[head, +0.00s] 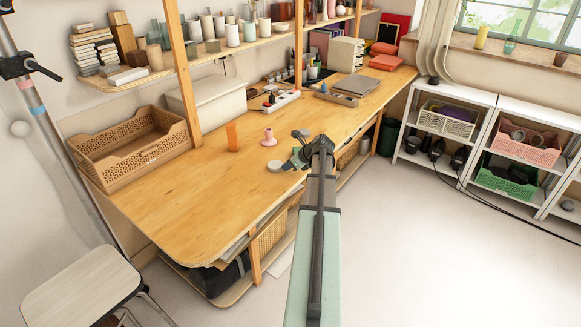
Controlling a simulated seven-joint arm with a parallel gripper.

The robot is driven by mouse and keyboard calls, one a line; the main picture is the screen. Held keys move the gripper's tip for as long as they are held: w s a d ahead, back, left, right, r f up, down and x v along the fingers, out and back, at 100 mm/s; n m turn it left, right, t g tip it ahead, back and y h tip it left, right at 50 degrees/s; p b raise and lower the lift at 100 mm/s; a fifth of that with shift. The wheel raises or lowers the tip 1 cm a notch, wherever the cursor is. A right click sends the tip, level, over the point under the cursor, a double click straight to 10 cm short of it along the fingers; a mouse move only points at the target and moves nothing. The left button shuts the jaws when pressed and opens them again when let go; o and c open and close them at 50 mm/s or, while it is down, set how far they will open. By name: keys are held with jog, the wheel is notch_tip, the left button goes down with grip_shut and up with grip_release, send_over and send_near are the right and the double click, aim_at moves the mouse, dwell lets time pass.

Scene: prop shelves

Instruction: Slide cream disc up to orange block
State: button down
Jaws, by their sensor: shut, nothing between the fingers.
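The orange block (232,136) stands upright on the wooden table (165,190). The cream disc (274,166) lies flat on the table, to the right of the block and nearer the front edge, with a clear gap between them. My gripper (291,164) is low over the table, close to the right side of the disc. It is shut and empty. At this size I cannot tell whether the fingertips touch the disc. My arm comes in from the bottom of the picture and hides part of the table's front edge.
A pink spool-shaped piece (269,139) stands just behind the disc, right of the block. The table's left front is clear.

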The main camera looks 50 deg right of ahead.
aim_at(280, 165)
jog(key=w, duration=1.5)
jog(key=shift+w+a, duration=0.15)
jog(key=shift+a, duration=0.1)
jog(key=shift+s, duration=0.45)
jog(key=s, duration=0.4)
jog(key=shift+r, duration=0.15)
jog(key=v, duration=0.9)
jog(key=shift+r, duration=0.2)
jog(key=shift+w, duration=0.1)
